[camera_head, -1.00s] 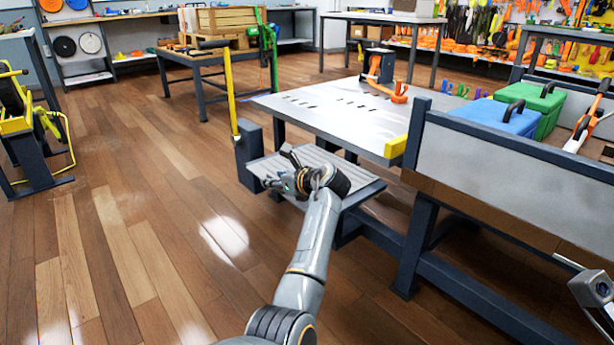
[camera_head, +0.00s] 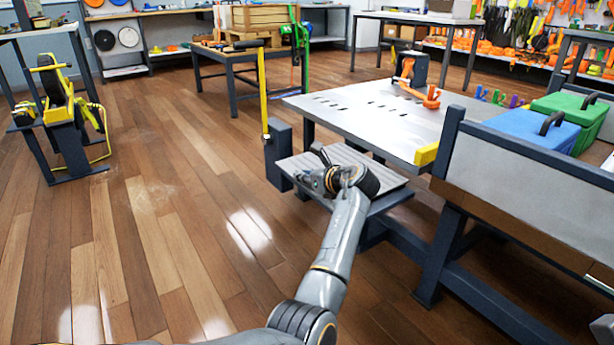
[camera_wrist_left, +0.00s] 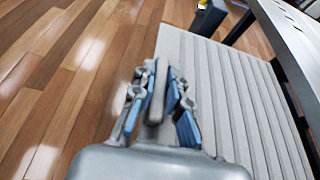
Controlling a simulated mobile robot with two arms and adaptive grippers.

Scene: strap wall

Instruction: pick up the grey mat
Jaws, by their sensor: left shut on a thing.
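The grey mat (camera_head: 300,163) is a ribbed, flat panel that lies on a low ledge at the near end of the metal-topped table. My left gripper (camera_head: 322,180) is over its near-left edge. In the left wrist view the ribbed mat (camera_wrist_left: 235,90) fills the middle and right. There my left gripper (camera_wrist_left: 157,95) is shut with its blue-padded fingers on a narrow grey upright piece at the mat's left edge. The fingers hide where that piece joins the mat. The mat looks level and still at ledge height. My right gripper is not in view.
A dark post with a yellow lever (camera_head: 264,95) stands just left of the mat. The metal table (camera_head: 375,115) is behind it. A bench with blue (camera_head: 525,130) and green cases is at the right. Open wooden floor (camera_head: 170,220) lies to the left.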

